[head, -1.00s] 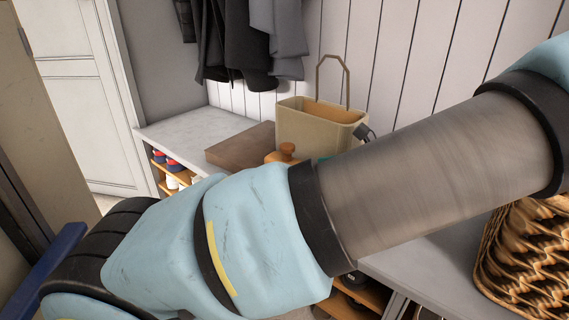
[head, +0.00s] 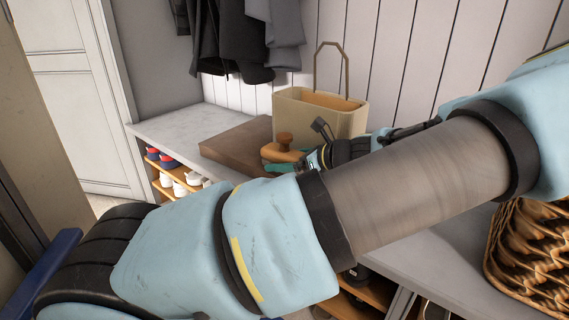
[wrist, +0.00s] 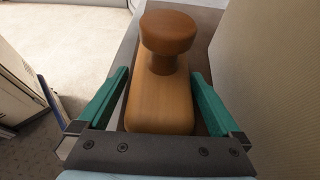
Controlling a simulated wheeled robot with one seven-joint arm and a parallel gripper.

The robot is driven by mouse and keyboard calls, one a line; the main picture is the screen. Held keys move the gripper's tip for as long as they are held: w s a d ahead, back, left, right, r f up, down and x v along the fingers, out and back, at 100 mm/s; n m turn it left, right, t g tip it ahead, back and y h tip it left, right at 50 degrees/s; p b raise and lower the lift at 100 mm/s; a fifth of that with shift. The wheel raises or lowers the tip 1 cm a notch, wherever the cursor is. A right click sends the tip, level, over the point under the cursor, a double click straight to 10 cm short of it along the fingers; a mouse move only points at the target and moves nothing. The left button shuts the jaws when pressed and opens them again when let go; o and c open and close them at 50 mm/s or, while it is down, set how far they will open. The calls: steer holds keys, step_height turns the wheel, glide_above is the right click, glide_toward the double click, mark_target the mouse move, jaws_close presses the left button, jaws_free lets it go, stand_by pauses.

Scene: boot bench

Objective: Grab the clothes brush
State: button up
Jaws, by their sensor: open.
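My gripper (wrist: 160,74) is open, with one green finger on each side of the brush body. Whether the fingers touch it, and how deep they reach, I cannot tell. In the head view my gripper (head: 295,166) is at the near side of the brush, partly hidden by my arm.
The cream bag (head: 345,122) with a tall handle stands close behind the brush. A wicker basket (head: 530,255) is at the right. Shoes (head: 180,186) fill the shelves below, and dark coats (head: 235,40) hang above.

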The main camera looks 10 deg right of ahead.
steer(key=shift+w+a, duration=0.15)
steer(key=c, duration=1.4)
